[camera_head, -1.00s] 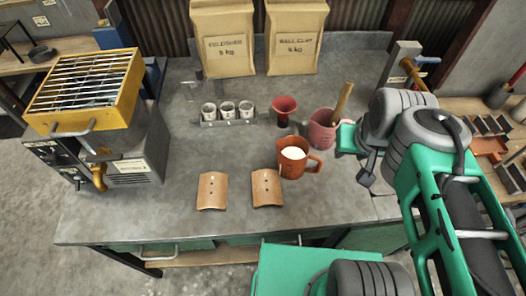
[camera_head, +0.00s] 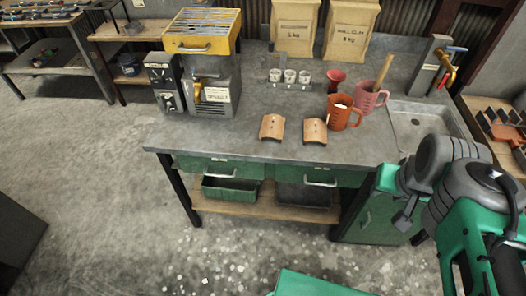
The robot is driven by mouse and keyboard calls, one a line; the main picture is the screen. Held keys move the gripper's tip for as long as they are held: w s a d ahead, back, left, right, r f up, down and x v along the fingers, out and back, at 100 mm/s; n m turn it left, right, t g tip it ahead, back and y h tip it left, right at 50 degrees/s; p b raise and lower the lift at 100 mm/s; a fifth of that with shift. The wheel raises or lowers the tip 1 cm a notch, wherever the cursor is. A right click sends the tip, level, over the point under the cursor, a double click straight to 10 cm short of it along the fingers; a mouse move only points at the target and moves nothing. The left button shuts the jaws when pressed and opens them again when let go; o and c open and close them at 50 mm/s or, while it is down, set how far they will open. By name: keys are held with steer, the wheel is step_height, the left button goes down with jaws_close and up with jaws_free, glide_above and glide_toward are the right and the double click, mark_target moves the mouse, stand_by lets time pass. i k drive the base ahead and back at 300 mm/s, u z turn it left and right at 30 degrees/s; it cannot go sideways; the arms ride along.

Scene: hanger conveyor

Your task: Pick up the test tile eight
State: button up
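Two curved tan test tiles lie side by side near the front of the grey workbench (camera_head: 215,136): the left tile (camera_head: 272,127) and the right tile (camera_head: 315,131). Each has small dark marks, but no number is readable, so I cannot tell which is tile eight. My arm is folded at the right of the picture, well apart from both tiles. A small dark grey part (camera_head: 405,216) at its end may be my gripper; its fingers cannot be made out. Both tiles lie uncovered on the bench.
An orange jug (camera_head: 342,113), a pink jug (camera_head: 368,99) and a red cup (camera_head: 336,80) stand behind and right of the tiles. Small white cups (camera_head: 290,77) stand further back. Floor is clear at left.

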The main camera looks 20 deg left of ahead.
mark_target(273, 125)
steer(key=u, duration=0.9)
steer(key=i, duration=0.95)
steer(key=u, duration=0.35)
steer(key=k, duration=0.5)
steer(key=u, duration=0.4)
